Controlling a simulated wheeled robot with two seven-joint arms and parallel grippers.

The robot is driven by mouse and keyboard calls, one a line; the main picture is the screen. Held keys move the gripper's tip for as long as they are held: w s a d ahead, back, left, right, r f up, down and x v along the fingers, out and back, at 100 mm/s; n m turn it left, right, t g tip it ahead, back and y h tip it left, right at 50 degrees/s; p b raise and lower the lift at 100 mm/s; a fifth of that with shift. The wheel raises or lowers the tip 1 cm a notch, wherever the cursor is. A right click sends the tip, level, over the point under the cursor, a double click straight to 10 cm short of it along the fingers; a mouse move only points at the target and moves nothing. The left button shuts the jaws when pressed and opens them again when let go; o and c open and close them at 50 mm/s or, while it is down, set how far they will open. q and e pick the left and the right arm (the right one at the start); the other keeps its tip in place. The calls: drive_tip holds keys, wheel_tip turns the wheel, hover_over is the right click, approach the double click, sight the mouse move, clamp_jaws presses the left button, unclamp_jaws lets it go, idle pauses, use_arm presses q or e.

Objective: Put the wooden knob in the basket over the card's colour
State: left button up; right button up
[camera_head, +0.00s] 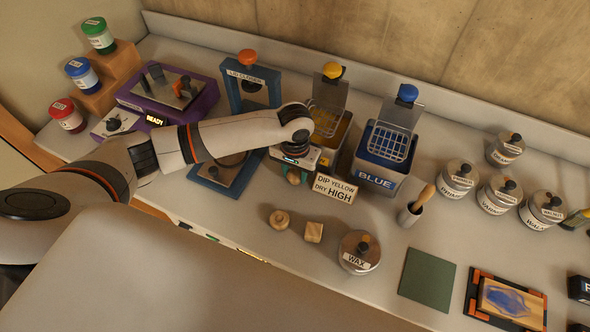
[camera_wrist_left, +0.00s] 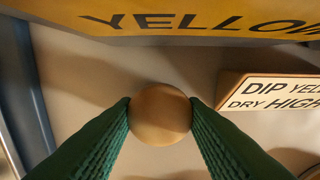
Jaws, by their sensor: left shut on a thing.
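My left gripper (camera_head: 293,176) is in front of the yellow tank. In the left wrist view its green fingers (camera_wrist_left: 160,118) are shut on a round wooden knob (camera_wrist_left: 160,112), one finger on each side. In the head view the knob is mostly hidden under the gripper. The card (camera_head: 335,188) reads "DIP YELLOW DRY HIGH" and stands just right of the gripper. A wire basket (camera_head: 328,119) hangs at the yellow tank (camera_head: 341,138), partly hidden by my wrist. Another basket (camera_head: 390,143) is at the blue tank (camera_head: 376,180). My right gripper is not in view.
A loose round wooden piece (camera_head: 279,220) and a wooden cube (camera_head: 313,232) lie in front. A wax jar (camera_head: 359,252), a cup with a brush (camera_head: 410,213) and several lidded jars (camera_head: 497,194) stand right. A blue stand (camera_head: 251,95) is behind my arm.

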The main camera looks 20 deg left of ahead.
use_arm(q)
drive_tip(key=o, duration=0.5)
drive_tip(key=shift+f, duration=0.1)
drive_tip(key=o, duration=0.4)
drive_tip(key=shift+o, duration=0.2)
